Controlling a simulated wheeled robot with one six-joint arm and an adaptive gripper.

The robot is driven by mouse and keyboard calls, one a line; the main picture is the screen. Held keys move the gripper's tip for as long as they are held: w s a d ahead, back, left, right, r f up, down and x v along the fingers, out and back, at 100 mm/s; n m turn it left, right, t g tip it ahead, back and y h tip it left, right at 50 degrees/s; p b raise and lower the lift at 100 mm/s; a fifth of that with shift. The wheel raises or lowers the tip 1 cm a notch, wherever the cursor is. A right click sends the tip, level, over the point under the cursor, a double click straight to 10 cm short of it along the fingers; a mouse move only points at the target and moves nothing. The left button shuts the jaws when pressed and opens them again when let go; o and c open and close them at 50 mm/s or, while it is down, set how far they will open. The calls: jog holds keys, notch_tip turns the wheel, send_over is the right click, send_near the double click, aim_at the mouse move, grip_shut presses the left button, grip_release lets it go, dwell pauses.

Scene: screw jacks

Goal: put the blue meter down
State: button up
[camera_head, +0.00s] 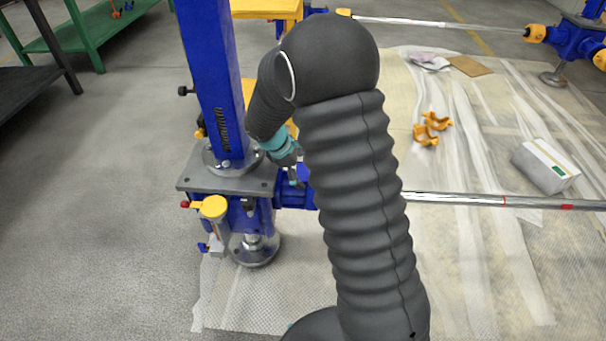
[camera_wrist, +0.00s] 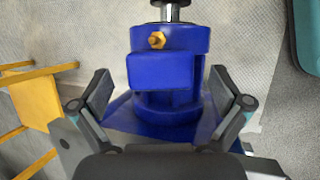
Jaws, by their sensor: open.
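In the wrist view my gripper (camera_wrist: 160,82) is open, its two fingers spread to the left and right of a blue body. The blue body (camera_wrist: 165,72) has a boxy front, a round upper part and a brass-coloured fitting, with a metal shaft beyond it. Gaps show between the fingers and its sides. I cannot tell whether this is the blue meter or part of a screw jack. In the head view my gripper (camera_head: 293,175) is mostly hidden by my arm, just right of the blue column, with a bit of blue beside it.
The blue column (camera_head: 212,80) stands on a grey plate (camera_head: 215,180) with a jack foot (camera_head: 256,252) below. A metal bar (camera_head: 480,200) runs right. Orange brackets (camera_head: 430,128) and a white box (camera_head: 545,165) lie on the sheeting. Floor at left is clear.

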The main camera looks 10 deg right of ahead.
jog(key=shift+x, duration=0.95)
jog(key=shift+r, duration=0.1)
jog(key=c, duration=1.5)
